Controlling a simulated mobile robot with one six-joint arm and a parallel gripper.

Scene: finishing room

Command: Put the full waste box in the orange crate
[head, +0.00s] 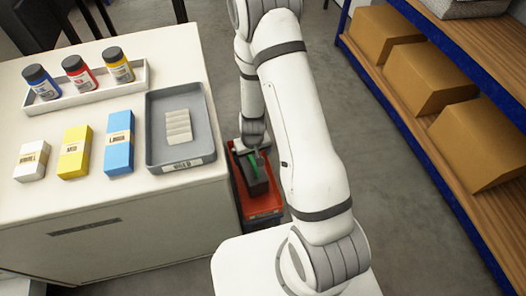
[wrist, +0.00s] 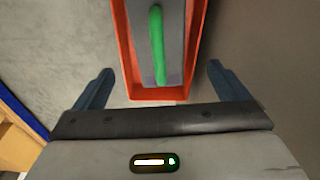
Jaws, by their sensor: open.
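The orange crate (head: 264,213) stands on the floor beside the white table. Its orange rim (wrist: 128,62) frames a grey box (wrist: 178,30) in the wrist view. This box, with a green handle (wrist: 157,48) on top, sits inside the crate; it shows dark grey in the head view (head: 257,186). I take it for the waste box; its contents cannot be made out. My gripper (wrist: 160,72) is open and empty, with its fingers apart on either side of the crate's near end in the picture. In the head view my arm partly hides the crate.
The white table (head: 100,215) at left holds a grey tray (head: 208,130) with pale strips, several small boxes and a rack of three paint bottles (head: 76,74). Shelves with cardboard boxes (head: 430,78) stand at right. Grey floor is clear between crate and shelves.

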